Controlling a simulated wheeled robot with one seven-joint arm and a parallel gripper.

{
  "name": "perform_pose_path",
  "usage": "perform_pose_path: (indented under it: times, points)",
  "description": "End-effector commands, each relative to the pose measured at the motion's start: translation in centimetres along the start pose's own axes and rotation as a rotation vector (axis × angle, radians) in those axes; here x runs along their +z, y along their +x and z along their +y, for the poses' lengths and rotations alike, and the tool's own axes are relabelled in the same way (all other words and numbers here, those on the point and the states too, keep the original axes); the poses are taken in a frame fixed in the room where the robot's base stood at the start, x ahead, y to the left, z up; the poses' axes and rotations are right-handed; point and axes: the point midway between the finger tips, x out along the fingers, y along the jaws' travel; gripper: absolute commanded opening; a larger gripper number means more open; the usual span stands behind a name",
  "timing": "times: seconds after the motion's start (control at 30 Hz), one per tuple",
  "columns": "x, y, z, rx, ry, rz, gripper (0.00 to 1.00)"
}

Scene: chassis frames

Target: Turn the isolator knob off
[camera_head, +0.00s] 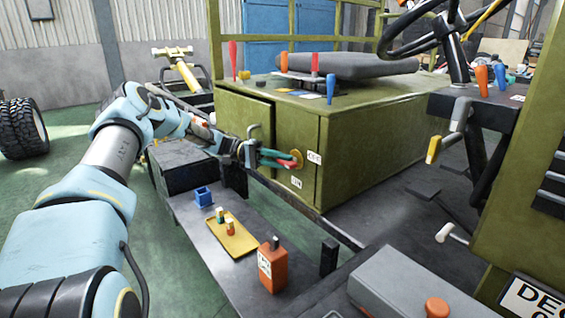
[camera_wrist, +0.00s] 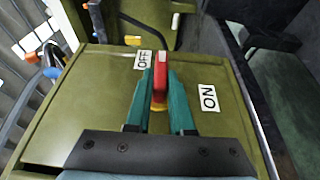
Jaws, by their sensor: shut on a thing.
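The isolator knob (camera_wrist: 159,82) has a red handle and a yellow base. It sits on the front panel of the olive-green cabinet (camera_head: 263,136). In the wrist view, an OFF label (camera_wrist: 142,60) is just left of the knob and an ON label (camera_wrist: 208,98) is to its right. The knob also shows in the head view (camera_head: 298,160), partly hidden by my fingers. My gripper (camera_head: 284,160) reaches in from the left. Its two green fingers (camera_wrist: 160,78) lie on either side of the red handle and are shut on it. The handle points roughly along the fingers, nearer OFF.
A dark bench below holds a blue cup (camera_head: 204,197), a yellow tray (camera_head: 234,241) with small bottles, and an orange bottle (camera_head: 272,267). Coloured levers (camera_head: 331,88) and a grey seat (camera_head: 350,67) are on top of the cabinet. A steering column stands at right.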

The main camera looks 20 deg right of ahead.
Motion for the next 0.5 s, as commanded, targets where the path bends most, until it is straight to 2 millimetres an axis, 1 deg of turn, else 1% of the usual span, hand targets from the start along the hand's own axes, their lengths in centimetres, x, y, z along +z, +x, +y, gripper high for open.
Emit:
perform_pose_path:
  times: [0.1,0.13,0.37,0.4,0.5]
  points:
    - [0.01,0.03,-0.08,0.001,-0.002,0.0,0.0]
    - [0.01,0.03,-0.08,0.001,-0.002,0.0,0.22]
    - [0.01,0.04,-0.05,0.0,-0.001,0.0,0.48]
    - [0.0,0.04,-0.04,0.0,-0.001,0.0,0.5]
    - [0.0,0.04,-0.03,0.0,0.0,0.0,0.5]
